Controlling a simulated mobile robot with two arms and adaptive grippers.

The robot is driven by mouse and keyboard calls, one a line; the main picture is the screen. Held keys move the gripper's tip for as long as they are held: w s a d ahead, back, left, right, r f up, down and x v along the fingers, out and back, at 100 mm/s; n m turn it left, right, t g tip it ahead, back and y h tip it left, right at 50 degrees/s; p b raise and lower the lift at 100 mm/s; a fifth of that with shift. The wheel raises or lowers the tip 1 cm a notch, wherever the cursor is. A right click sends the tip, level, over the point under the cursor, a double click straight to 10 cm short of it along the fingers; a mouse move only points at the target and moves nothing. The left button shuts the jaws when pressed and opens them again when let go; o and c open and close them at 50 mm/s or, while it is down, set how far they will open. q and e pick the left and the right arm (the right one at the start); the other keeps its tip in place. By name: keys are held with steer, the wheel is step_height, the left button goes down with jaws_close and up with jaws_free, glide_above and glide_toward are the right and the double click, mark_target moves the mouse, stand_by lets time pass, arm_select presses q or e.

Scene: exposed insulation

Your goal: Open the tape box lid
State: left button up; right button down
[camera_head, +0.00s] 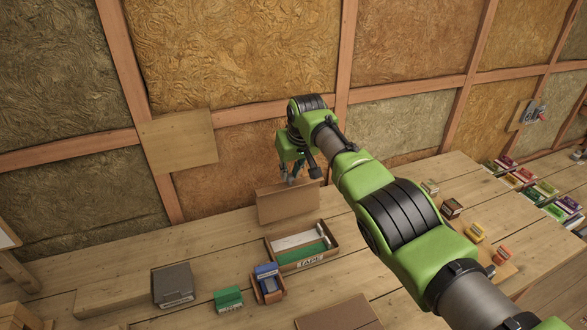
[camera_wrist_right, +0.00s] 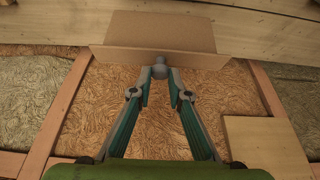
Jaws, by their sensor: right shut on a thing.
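The tape box (camera_head: 312,260) is a shallow brown tray labelled TAPE on the workbench, uncovered at the top, with white and green contents showing. Its brown lid (camera_head: 287,203) stands tilted up behind the box's back edge. The lid also shows in the wrist view (camera_wrist_right: 165,32), with a small grey knob (camera_wrist_right: 160,69) at its edge. My right gripper (camera_head: 292,176) is at the lid's top edge. In the wrist view its fingertips (camera_wrist_right: 160,74) come together on the knob. Whether the lid is hinged to the box cannot be told. My left gripper is not in view.
A small box with blue items (camera_head: 268,285), a green box (camera_head: 228,299) and a grey case (camera_head: 173,285) stand left of the tape box. A flat brown panel (camera_head: 338,314) lies in front. Small coloured boxes (camera_head: 475,233) stand to the right. The insulated wall (camera_head: 235,50) is close behind.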

steer(key=shift+s+f+g, duration=0.2)
steer(key=shift+f+g, duration=0.1)
steer(key=shift+f, duration=0.35)
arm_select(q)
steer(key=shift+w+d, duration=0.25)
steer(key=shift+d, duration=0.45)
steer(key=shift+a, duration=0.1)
arm_select(e)
steer(key=c, duration=2.2)
jaws_free()
steer(key=o, duration=0.3)
steer(key=shift+r, duration=0.1)
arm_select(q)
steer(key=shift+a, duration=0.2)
arm_select(e)
steer(key=shift+w, duration=0.2)
